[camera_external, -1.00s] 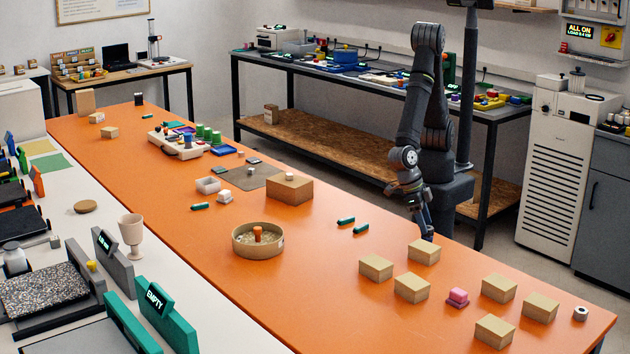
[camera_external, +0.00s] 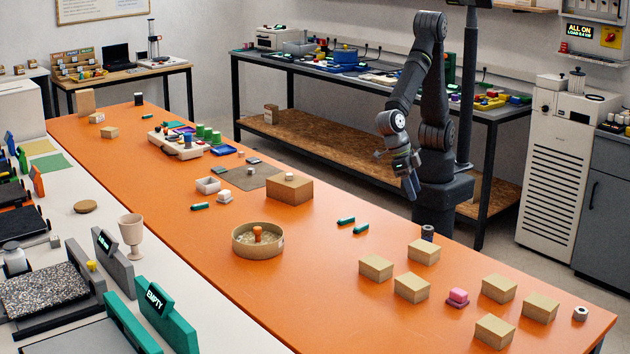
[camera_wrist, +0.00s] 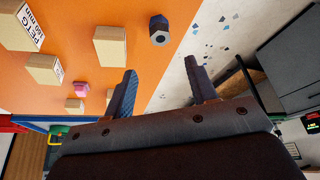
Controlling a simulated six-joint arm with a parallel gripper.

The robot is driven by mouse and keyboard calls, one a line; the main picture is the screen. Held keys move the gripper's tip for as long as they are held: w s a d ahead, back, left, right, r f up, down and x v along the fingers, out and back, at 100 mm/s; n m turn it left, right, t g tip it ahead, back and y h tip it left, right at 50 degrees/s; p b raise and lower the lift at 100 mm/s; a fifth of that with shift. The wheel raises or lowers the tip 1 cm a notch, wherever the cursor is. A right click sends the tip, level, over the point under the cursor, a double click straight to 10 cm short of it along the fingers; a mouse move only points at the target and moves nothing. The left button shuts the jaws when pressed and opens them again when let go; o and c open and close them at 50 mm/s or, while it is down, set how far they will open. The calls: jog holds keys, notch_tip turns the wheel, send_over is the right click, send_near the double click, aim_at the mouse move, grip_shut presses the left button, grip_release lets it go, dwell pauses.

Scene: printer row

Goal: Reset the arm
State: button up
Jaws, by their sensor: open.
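My gripper (camera_external: 411,187) is raised above the back edge of the orange table (camera_external: 330,285), with its fingers pointing down. In the wrist view my gripper (camera_wrist: 165,90) shows two fingers spread wide apart with nothing between them. A small dark cylinder (camera_external: 427,232) stands on the table just below and right of my gripper, apart from it. In the wrist view this dark blue and grey piece (camera_wrist: 159,30) lies beyond the fingers, near the table's edge.
Several cardboard boxes (camera_external: 411,288) and a pink block (camera_external: 457,297) are on the near right of the table. Green pieces (camera_external: 346,220) and a round tan bowl (camera_external: 258,250) lie to the left. A dark pole (camera_external: 467,100) stands behind my arm.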

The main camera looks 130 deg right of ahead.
aim_at(426, 228)
jog(key=x, duration=1.2)
jog(key=shift+s+a+f, duration=0.1)
jog(key=shift+f, duration=0.15)
notch_tip(426, 228, up, 3)
jog(key=shift+f, duration=0.25)
jog(key=shift+r, duration=0.65)
jog(key=shift+f, duration=0.1)
